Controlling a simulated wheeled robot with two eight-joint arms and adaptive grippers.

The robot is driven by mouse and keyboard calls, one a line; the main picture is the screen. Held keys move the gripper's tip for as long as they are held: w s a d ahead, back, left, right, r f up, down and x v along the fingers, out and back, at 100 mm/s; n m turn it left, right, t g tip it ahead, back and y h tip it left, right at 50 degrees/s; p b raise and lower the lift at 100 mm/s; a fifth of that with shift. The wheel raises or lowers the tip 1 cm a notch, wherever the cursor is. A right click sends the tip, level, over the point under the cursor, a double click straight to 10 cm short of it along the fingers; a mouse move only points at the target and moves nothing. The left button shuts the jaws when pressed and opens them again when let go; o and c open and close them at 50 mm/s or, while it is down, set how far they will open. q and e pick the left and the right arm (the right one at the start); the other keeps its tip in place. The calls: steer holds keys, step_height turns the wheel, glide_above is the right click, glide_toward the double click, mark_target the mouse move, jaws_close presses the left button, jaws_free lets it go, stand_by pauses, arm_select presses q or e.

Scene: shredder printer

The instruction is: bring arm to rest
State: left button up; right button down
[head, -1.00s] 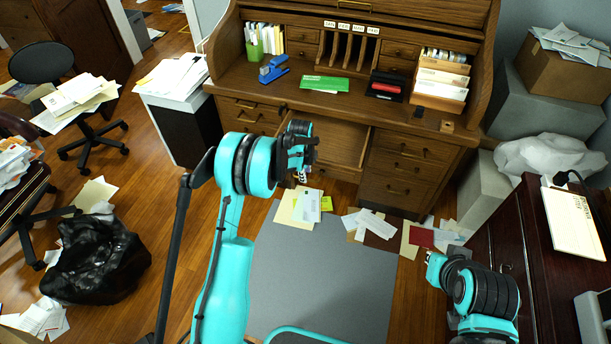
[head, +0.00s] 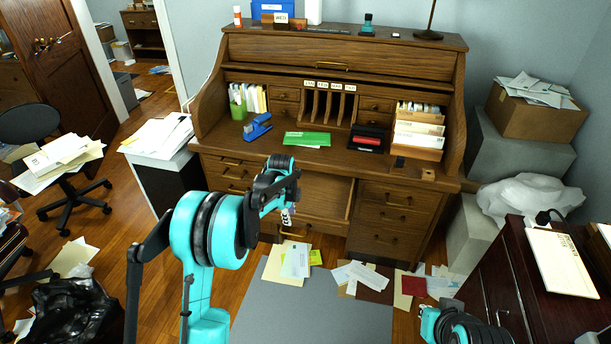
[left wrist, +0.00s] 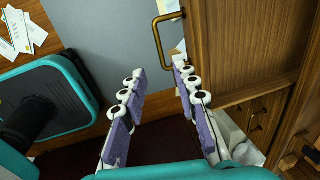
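My left gripper (head: 287,214) hangs in front of the wooden roll-top desk (head: 410,180), near its pulled-out middle drawer (head: 325,194). In the left wrist view my left gripper (left wrist: 158,70) has its two purple-padded fingers apart, with nothing between them. A brass handle (left wrist: 160,40) on a wooden front lies just beyond the fingertips; I cannot tell if they touch it. The teal part of my right arm (head: 430,320) shows at the bottom right, cut off by the frame edge; the state of its gripper is unclear.
Papers (head: 295,262) lie on the floor before the desk, beside a grey mat (head: 300,310). A dark red cabinet (head: 500,285) stands at right. A black bag (head: 75,305) and an office chair (head: 65,185) are at left. A blue stapler (head: 257,127) sits on the desk.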

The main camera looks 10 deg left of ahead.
arm_select(q)
steer(key=s+d+r+n+t, duration=0.2)
steer(key=s+r+n, duration=0.6)
steer(key=s+r, duration=0.65)
steer(key=s+d+n+t, duration=0.1)
steer(key=s+n+t, duration=0.2)
steer(key=s+n, duration=0.7)
steer(key=s, duration=0.8)
steer(key=shift+s+d+n, duration=0.15)
steer(key=shift+s+n, duration=0.15)
